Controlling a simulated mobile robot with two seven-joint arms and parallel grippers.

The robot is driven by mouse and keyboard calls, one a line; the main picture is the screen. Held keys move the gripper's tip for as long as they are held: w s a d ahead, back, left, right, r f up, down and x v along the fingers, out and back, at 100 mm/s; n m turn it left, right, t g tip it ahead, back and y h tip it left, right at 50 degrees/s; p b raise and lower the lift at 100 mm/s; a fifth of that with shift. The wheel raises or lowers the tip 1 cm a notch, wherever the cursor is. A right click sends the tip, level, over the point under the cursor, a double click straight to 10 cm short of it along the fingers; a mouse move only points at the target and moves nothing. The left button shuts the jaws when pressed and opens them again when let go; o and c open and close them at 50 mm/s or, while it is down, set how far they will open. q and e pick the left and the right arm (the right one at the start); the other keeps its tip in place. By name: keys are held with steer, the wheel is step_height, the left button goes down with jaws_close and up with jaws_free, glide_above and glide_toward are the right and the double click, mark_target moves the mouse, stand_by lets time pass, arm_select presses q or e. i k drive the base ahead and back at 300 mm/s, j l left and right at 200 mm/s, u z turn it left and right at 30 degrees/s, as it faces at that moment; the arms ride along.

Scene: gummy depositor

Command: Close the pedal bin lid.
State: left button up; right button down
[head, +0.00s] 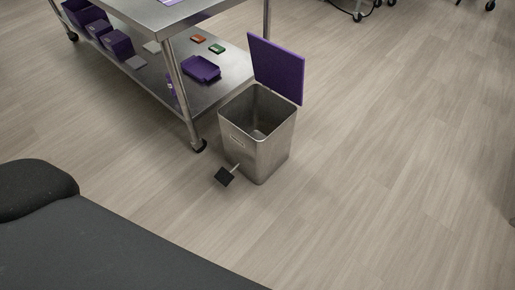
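The pedal bin (256,138) is a square steel bin standing upright on the floor, right of the steel table. Its purple lid (276,68) is open and stands up tilted from the bin's far right edge. The bin's inside is visible and looks empty. A black pedal (224,177) on a short rod sticks out at the front, near the floor. Neither of my grippers is in view.
A steel table (173,55) with a lower shelf and caster wheels (199,146) stands close left of the bin. The shelf holds a purple tray (201,69), several purple bins and small items. My dark body fills the lower left. Floor to the right is clear.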

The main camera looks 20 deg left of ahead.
mark_target(282, 70)
steer(key=i+l, duration=0.9)
steer(key=l, duration=0.15)
steer(key=i+j+u, duration=0.05)
